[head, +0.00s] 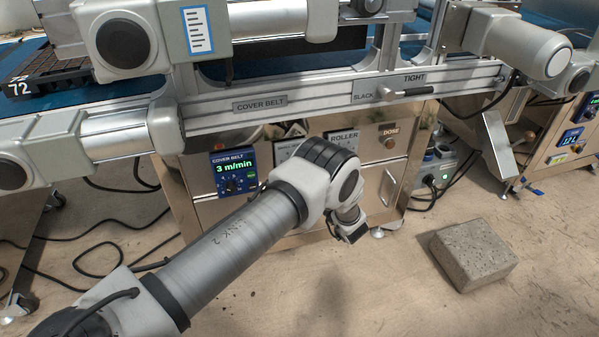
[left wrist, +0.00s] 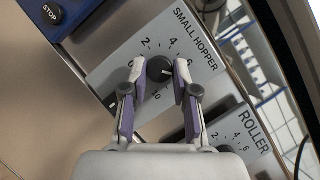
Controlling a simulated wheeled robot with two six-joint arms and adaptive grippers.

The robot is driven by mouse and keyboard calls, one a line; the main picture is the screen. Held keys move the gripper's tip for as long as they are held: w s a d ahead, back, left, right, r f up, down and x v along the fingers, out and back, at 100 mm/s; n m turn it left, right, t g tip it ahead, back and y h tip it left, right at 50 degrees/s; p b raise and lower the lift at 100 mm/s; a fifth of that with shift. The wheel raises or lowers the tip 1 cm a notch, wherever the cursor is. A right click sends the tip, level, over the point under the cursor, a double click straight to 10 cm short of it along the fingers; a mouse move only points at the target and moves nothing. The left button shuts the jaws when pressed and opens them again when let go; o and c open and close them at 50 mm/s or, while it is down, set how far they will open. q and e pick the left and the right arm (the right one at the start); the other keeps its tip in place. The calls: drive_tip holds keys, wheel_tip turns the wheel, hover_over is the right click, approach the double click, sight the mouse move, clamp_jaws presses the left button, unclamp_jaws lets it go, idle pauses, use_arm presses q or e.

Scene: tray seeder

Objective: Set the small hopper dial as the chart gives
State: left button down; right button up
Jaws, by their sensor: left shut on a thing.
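The small hopper dial (left wrist: 160,69) is a dark round knob on a pale plate (left wrist: 118,66) lettered SMALL HOPPER, seen in the left wrist view. Its scale shows 2, 4, 6 and 10; other marks are partly hidden by the fingers. A short light mark on the knob points roughly toward the right finger; I cannot read its exact setting. My left gripper (left wrist: 159,64) is shut on the knob, one finger on each side. In the head view my left arm (head: 245,235) covers the dial. I see no readable setting chart. My right gripper is not in view.
The ROLLER dial (left wrist: 227,149) is close by at lower right, and a STOP button (left wrist: 52,13) at upper left. A COVER BELT display (head: 235,171) reads 3 m/min. A concrete block (head: 473,254) sits on the floor at right; cables (head: 95,255) lie at left.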

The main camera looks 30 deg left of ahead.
use_arm(q)
drive_tip(key=shift+m+t, duration=0.3)
drive_tip(key=shift+m, duration=0.1)
drive_tip(key=c, duration=0.9)
unclamp_jaws()
drive_tip(key=shift+w, duration=0.1)
drive_tip(key=v, duration=1.2)
